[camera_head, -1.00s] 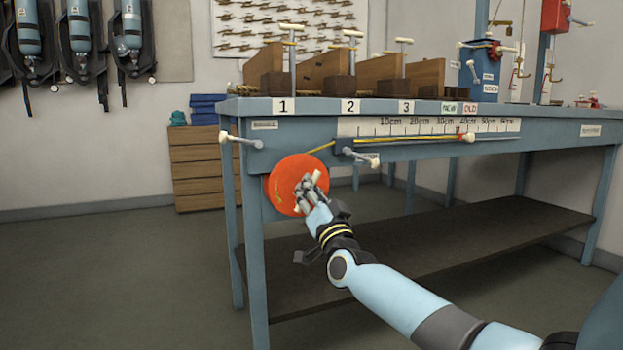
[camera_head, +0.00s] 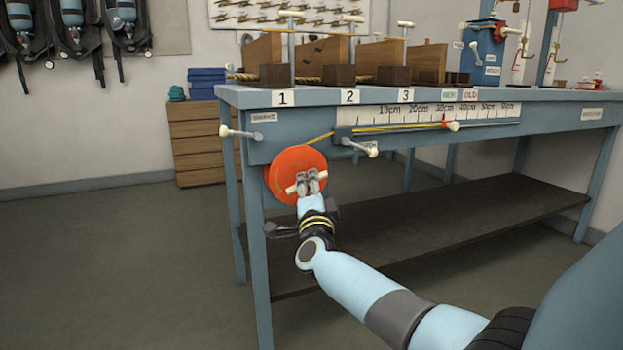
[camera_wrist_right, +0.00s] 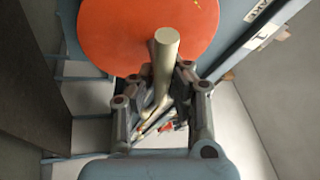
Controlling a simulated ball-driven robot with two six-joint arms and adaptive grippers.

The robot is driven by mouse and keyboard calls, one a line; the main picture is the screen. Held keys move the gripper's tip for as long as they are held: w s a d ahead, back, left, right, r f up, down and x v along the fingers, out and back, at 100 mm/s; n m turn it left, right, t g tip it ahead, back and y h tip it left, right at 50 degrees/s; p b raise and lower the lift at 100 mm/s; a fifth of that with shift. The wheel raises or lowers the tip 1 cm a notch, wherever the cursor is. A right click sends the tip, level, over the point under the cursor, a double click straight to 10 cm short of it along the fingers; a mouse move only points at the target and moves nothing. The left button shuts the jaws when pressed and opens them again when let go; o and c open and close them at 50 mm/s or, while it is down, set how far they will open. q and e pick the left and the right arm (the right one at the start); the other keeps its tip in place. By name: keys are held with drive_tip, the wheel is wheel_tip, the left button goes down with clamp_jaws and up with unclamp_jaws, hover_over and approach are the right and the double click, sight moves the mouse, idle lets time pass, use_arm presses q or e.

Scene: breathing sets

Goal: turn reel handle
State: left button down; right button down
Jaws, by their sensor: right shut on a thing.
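The orange reel (camera_head: 283,165) is a round disc on the front of the blue bench, near its left leg. It also fills the top of the right wrist view (camera_wrist_right: 120,35). Its handle (camera_head: 318,175) is a pale bar at the disc's lower right, and it shows as a cream rod in the right wrist view (camera_wrist_right: 165,55). My right gripper (camera_head: 308,182) is shut on the handle, with fingers on both sides of it. A yellow cord (camera_head: 320,138) runs from the reel up to the bench rail. My left gripper is not in view.
A ruler scale (camera_head: 430,113) with a red marker (camera_head: 444,123) runs along the bench front. White-knobbed levers (camera_head: 240,133) stick out near the reel. A lower shelf (camera_head: 430,225) lies below. The floor to the left is clear.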

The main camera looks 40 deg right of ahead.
drive_tip(key=shift+w+a+f, duration=0.1)
drive_tip(key=shift+a+f, duration=0.05)
drive_tip(key=shift+a, duration=0.1)
drive_tip(key=c, duration=1.8)
unclamp_jaws()
drive_tip(key=o, duration=0.5)
drive_tip(key=shift+w+a, duration=0.25)
drive_tip(key=shift+a, duration=0.05)
drive_tip(key=shift+d, duration=0.1)
drive_tip(key=shift+s, duration=0.1)
drive_tip(key=shift+s, duration=0.15)
drive_tip(key=v, duration=1.1)
drive_tip(key=shift+s+a, duration=0.2)
drive_tip(key=shift+a, duration=0.05)
drive_tip(key=shift+o, duration=0.2)
